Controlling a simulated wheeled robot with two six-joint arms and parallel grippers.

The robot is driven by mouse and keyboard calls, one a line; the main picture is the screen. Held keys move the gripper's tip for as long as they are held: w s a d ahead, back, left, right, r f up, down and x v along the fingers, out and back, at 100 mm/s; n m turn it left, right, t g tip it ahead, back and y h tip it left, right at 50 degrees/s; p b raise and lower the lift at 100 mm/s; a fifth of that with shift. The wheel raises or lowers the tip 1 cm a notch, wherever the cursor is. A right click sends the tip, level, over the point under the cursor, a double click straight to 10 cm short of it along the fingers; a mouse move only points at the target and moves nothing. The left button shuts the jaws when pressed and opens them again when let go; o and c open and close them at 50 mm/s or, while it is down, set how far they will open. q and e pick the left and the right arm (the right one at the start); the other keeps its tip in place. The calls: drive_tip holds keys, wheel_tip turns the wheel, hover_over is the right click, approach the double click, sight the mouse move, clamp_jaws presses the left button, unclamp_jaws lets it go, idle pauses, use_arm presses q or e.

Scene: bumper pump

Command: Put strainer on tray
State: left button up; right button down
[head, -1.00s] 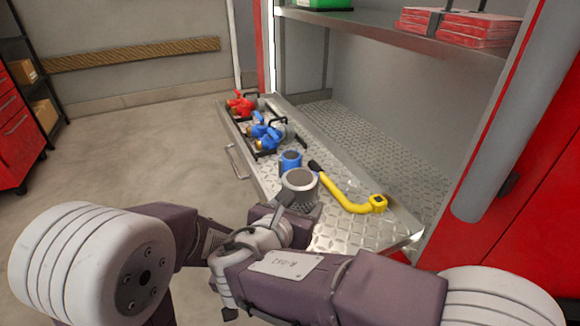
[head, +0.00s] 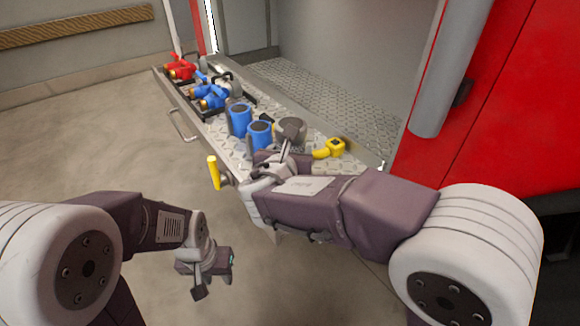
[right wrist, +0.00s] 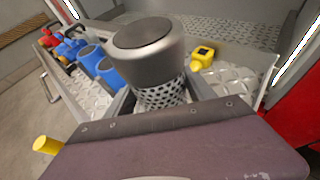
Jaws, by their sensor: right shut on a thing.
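The strainer (right wrist: 150,55) is a grey metal cylinder with a perforated band below its wide solid end. My right gripper (right wrist: 158,103) is shut on it by the perforated part. In the head view the strainer (head: 292,130) shows dark grey over the near part of the tray, beside the blue couplings. I cannot tell whether it touches the tray. The tray (head: 312,168) is a pulled-out diamond-plate drawer with a raised rim. My left gripper (head: 208,270) hangs over the floor, away from the tray; its finger opening is unclear.
Two blue couplings (head: 239,120) (head: 260,135) stand left of the strainer. A yellow tool (head: 330,148) lies to its right, partly hidden. Blue and red valves (head: 180,67) are farther back. A yellow handle (head: 213,172) sticks out at the tray's front. A red cabinet wall (head: 490,110) rises on the right.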

wheel_tip(320, 180, down, 4)
drive_tip(key=b, duration=0.3)
drive_tip(key=shift+r, duration=0.15)
drive_tip(key=shift+f, duration=0.2)
drive_tip(key=shift+c, duration=1.6)
unclamp_jaws()
drive_tip(key=shift+r, duration=0.1)
drive_tip(key=shift+s+a+r+p, duration=0.1)
drive_tip(key=shift+s+r+p, duration=0.15)
drive_tip(key=shift+p, duration=0.05)
drive_tip(key=p+v, duration=0.4)
drive_tip(key=v, duration=0.7)
drive_tip(key=shift+s, duration=0.25)
